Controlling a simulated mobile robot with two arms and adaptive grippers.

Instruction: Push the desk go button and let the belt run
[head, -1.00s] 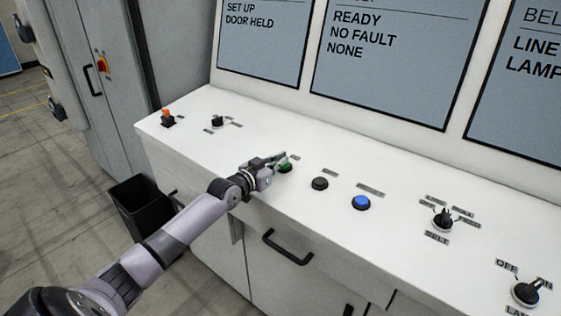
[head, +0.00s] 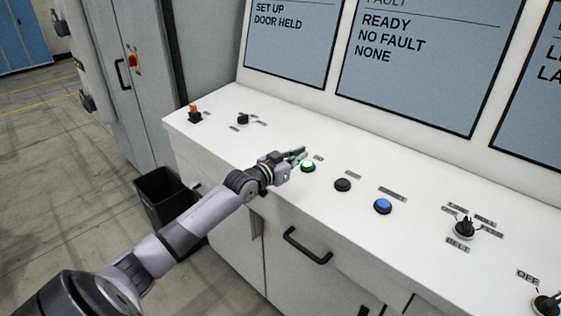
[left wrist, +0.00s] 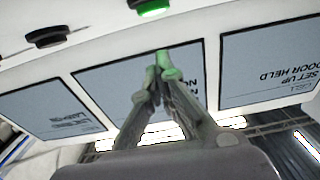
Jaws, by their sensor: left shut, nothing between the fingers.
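The green button (head: 308,166) on the white desk (head: 420,180) is lit bright green, and it also shows at the top of the left wrist view (left wrist: 152,9). My left gripper (head: 298,154) is shut and empty, just to the left of the green button in the head view. Its fingertips (left wrist: 163,60) point past the button in the left wrist view, with a gap showing between them and it. A black button (head: 342,185) and a blue button (head: 383,206) sit to the right of the green one. My right gripper is not in view.
Screens (head: 430,60) rise behind, one reading READY, NO FAULT, NONE. A black bin (head: 165,195) stands on the floor.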

